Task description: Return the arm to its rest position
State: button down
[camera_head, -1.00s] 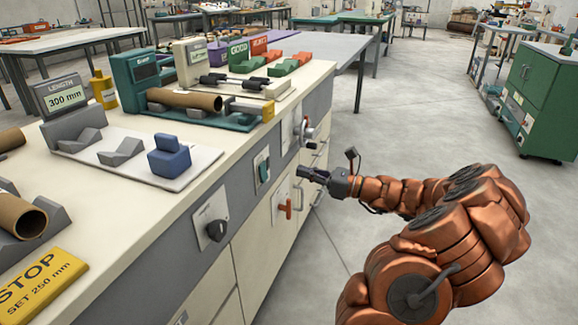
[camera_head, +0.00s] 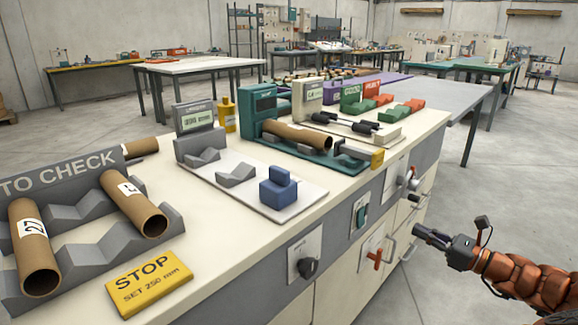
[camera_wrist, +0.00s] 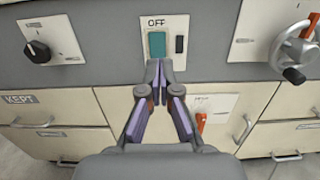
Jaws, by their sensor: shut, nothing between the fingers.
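My gripper (camera_head: 432,238) is shut and empty. In the head view it hangs in free air in front of the bench's front panel, at the lower right, with my copper-coloured arm reaching in from the right edge. In the wrist view my gripper (camera_wrist: 160,72) points at the front panel, its fingertips together just below a green switch (camera_wrist: 157,44) marked OFF. I cannot tell whether the tips touch the panel there, but the head view shows them apart from it.
The bench front carries a black knob (camera_head: 307,267), a red handle (camera_head: 377,257) and a crank wheel (camera_head: 410,180). On top are cardboard tubes (camera_head: 36,245), a yellow STOP sign (camera_head: 150,282) and a blue block (camera_head: 279,187). The floor right of the bench is clear.

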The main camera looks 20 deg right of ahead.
jog(key=a+r+n+g+y+p, duration=0.2)
jog(key=a+r+n+g+p, duration=0.25)
jog(key=a, duration=0.55)
jog(key=a+r+n+g+y+p, duration=0.2)
jog(key=a+r+n+g+p, duration=0.25)
jog(key=a, duration=0.55)
jog(key=s+a+r+n+g+h+p, duration=0.1)
jog(key=s+a+r+n+g+p, duration=0.2)
jog(key=a, duration=0.4)
jog(key=s+a+r+n+g+h+p, duration=0.1)
jog(key=s+a+r+n+g+p, duration=0.1)
jog(key=s+a+r+n+g, duration=0.25)
jog(key=s+a+r+n+g+h+p, duration=0.2)
jog(key=s+a+n+h+p, duration=0.45)
jog(key=s, duration=0.45)
jog(key=s+d+r+n+h+p, duration=0.5)
jog(key=s+d+r+n+p, duration=0.1)
jog(key=s+d+p, duration=0.1)
jog(key=s+p, duration=0.1)
jog(key=s, duration=0.1)
jog(key=shift+s+r+n+p, duration=0.15)
jog(key=shift+s+n+p, duration=0.15)
jog(key=shift+n+p, duration=0.1)
